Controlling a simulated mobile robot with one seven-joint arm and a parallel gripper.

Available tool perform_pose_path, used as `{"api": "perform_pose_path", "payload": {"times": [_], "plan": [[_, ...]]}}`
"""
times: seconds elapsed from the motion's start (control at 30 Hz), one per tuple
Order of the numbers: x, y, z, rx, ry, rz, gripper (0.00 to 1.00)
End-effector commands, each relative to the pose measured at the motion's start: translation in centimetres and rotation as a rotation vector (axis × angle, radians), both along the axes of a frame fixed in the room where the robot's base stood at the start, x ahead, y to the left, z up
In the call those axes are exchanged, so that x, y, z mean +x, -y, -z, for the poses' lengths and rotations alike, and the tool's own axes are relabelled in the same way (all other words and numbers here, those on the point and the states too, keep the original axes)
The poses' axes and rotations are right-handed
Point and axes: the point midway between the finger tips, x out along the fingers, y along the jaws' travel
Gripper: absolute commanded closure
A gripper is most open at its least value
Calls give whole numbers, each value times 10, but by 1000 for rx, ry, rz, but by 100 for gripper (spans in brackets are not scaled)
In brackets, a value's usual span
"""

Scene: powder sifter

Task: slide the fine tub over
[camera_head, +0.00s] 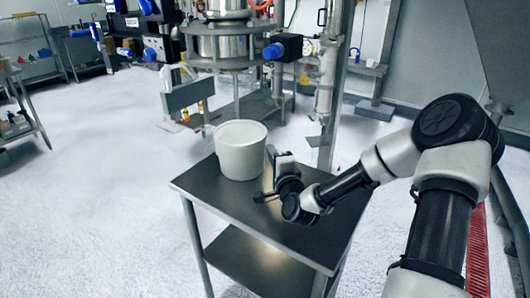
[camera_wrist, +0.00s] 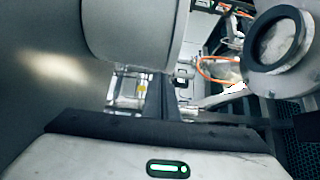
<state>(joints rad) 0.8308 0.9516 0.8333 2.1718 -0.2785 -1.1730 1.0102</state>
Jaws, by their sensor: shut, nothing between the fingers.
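A white tub (camera_head: 240,152) stands upright on the far part of a small steel table (camera_head: 225,198). It appears open at the top; its contents cannot be made out. My gripper (camera_head: 260,197) is shut and empty, low over the table top, to the right of the tub and nearer the camera. In the wrist view the tub (camera_wrist: 130,35) fills the upper middle, close beyond my shut gripper (camera_wrist: 167,98). Whether they touch cannot be told.
The table's near half is bare, with a lower shelf (camera_head: 250,262) beneath. A steel sifter machine (camera_head: 222,45) with a blue motor (camera_head: 275,52) stands behind the table. A shelf rack (camera_head: 22,110) is at far left. The pale floor between is clear.

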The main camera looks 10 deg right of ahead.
Motion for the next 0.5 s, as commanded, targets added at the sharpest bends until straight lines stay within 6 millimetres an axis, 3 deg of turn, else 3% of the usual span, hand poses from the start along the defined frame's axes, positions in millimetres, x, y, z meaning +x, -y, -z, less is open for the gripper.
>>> {"api": "perform_pose_path", "payload": {"times": [0.2,0.5], "plan": [[14,-16,0,0,0,1,100],[16,-18,0,-1,-1,0,100]]}}
